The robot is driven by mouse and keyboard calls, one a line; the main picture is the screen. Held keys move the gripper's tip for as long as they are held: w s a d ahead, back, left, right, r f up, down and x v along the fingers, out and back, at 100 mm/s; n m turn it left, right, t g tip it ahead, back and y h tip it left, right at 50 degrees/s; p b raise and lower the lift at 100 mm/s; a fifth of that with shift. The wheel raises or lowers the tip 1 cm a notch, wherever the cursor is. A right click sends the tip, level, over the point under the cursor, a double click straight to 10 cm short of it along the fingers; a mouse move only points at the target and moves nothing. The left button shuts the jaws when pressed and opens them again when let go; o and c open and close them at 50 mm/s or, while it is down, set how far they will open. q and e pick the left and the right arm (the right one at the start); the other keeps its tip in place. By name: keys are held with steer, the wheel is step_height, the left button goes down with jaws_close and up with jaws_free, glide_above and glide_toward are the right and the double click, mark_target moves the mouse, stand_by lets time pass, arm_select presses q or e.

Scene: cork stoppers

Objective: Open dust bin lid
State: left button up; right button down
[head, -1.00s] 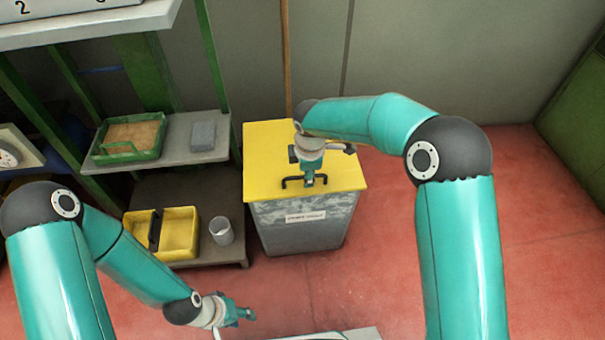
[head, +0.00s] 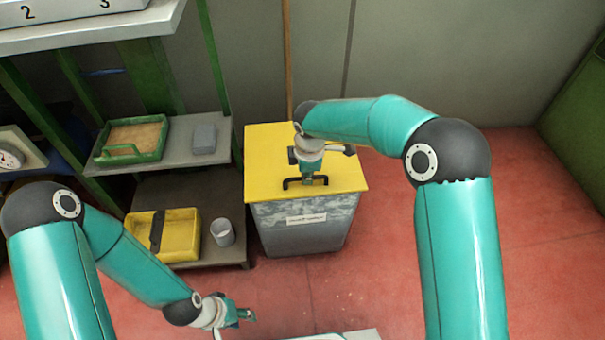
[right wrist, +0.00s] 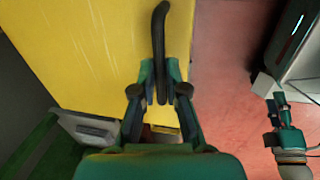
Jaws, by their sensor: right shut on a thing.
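The dust bin (head: 300,228) is a grey box with a paper label on its front, standing on the red floor in the head view. Its yellow lid (head: 265,165) lies flat on top, with a dark bar handle (head: 290,184) near the front edge. My right gripper (head: 308,180) is over the lid and shut on the handle. In the right wrist view, the fingers (right wrist: 160,100) close around the black handle (right wrist: 160,40) above the yellow lid (right wrist: 85,45). My left gripper (head: 240,316) is low at the front, away from the bin; its jaw opening is too small to tell.
A shelf (head: 190,150) left of the bin holds a green tray (head: 130,139) and a grey block (head: 204,138). Below are a yellow tray (head: 180,238) and a grey cup (head: 222,233). A wall stands behind the bin. The red floor (head: 400,260) to the right is clear.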

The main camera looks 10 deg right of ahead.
steer(key=w+r+p, duration=0.4)
steer(key=r+p, duration=0.3)
steer(key=p, duration=0.2)
steer(key=w+r+p, duration=0.4)
steer(key=r+p, duration=0.3)
steer(key=p, duration=0.1)
steer(key=shift+w+d+r+p, duration=0.15)
steer(key=shift+w+d+p, duration=0.15)
steer(key=shift+d+p, duration=0.05)
